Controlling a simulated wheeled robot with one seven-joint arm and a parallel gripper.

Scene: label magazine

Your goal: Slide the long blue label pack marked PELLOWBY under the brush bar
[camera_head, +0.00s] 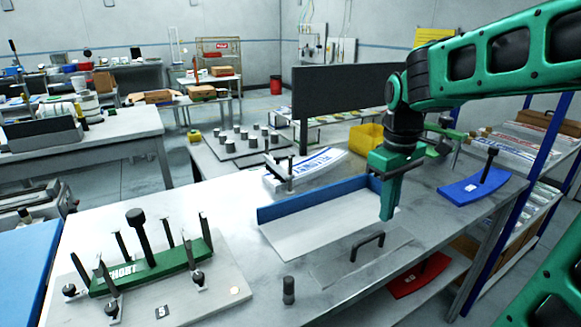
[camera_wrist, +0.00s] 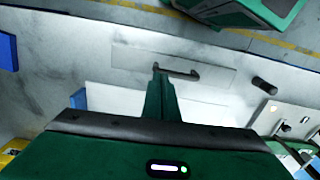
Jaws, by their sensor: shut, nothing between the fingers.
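A white pack with blue lettering (camera_head: 325,161), partly legible and seemingly PELLOWBY, lies on the bench behind the white tray. Its left end is by a small fixture with dark posts (camera_head: 289,177). I cannot tell for certain which part is the brush bar. My gripper (camera_head: 387,216) is shut and empty, pointing down by the right end of the white tray (camera_head: 325,227) with the blue back wall (camera_head: 305,200). In the wrist view the shut fingers (camera_wrist: 160,84) point toward the dark handle (camera_wrist: 176,73) of a flat plate. The pack is not identifiable there.
A green block marked SHORT (camera_head: 150,268) stands among posts on a plate at the front left. A blue plate with a black knob (camera_head: 470,190) lies right. A dark upright panel (camera_head: 345,92) stands behind the pack. A short dark peg (camera_head: 289,290) stands near the front.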

